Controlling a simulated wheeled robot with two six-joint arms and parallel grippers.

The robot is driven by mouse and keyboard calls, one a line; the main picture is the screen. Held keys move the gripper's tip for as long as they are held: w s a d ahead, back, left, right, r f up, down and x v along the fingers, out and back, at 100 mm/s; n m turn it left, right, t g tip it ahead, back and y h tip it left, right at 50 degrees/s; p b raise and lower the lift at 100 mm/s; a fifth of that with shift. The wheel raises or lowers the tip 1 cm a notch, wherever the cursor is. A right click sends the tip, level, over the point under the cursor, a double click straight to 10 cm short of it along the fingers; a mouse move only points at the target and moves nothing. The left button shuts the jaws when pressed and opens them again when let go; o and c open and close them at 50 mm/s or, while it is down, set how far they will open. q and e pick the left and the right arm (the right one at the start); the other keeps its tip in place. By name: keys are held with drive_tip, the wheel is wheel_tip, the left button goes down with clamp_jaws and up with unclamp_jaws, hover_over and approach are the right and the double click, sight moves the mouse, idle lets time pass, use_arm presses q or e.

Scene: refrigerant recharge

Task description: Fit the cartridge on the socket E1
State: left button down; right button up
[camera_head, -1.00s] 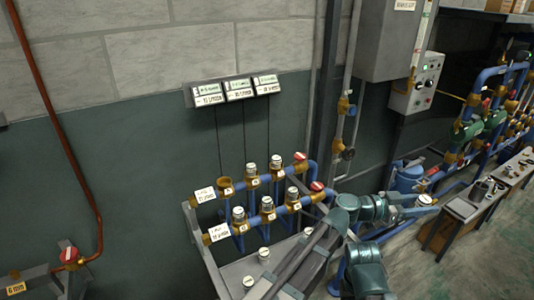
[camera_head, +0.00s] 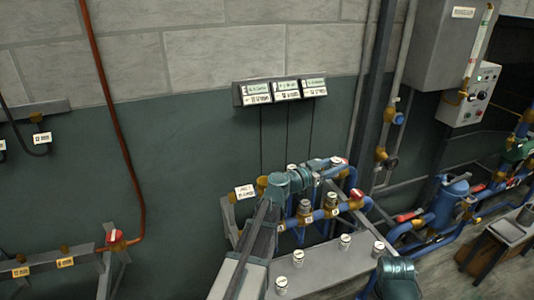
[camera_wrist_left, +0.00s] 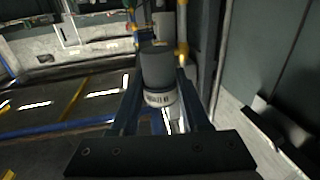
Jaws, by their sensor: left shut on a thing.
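My left gripper (camera_head: 325,170) reaches across the back pipe row of the socket rack. The left wrist view shows it shut on a dark grey cylindrical cartridge (camera_wrist_left: 158,72) with a white printed band. In the head view the held cartridge cannot be told apart from the fittings. A brass socket (camera_head: 262,184) shows at the left end of the back row, beside a white label. The front row carries silver-topped cartridges (camera_head: 305,207) (camera_head: 331,201). My wrist hides part of the back row. The socket tags are too small to read, so I cannot tell which is E1.
Several white-topped pieces (camera_head: 345,241) stand on the grey bench (camera_head: 318,268) in front of the rack.

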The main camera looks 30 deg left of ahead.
use_arm(q)
drive_tip(key=s+a+n+t+y, duration=0.1)
drive_tip(key=s+a+n+y, duration=0.1)
drive_tip(key=a, duration=1)
drive_tip(key=s+a+n+t+y, duration=0.1)
drive_tip(key=s+a+n+y, duration=0.1)
drive_tip(key=a, duration=0.9)
drive_tip(key=shift+s+a+y, duration=0.4)
drive_tip(key=shift+s+y, duration=0.15)
drive_tip(key=shift+y, duration=0.65)
drive_tip(key=shift+f, duration=0.15)
drive_tip(key=shift+f+b, duration=3.35)
drive_tip(key=shift+b, duration=0.2)
drive_tip(key=shift+f+b, duration=0.4)
drive_tip(key=shift+f+b, duration=0.35)
drive_tip(key=shift+f, duration=0.05)
drive_tip(key=shift+f+b, duration=0.4)
drive_tip(key=shift+f+b, duration=0.5)
drive_tip(key=shift+c, duration=1.5)
unclamp_jaws()
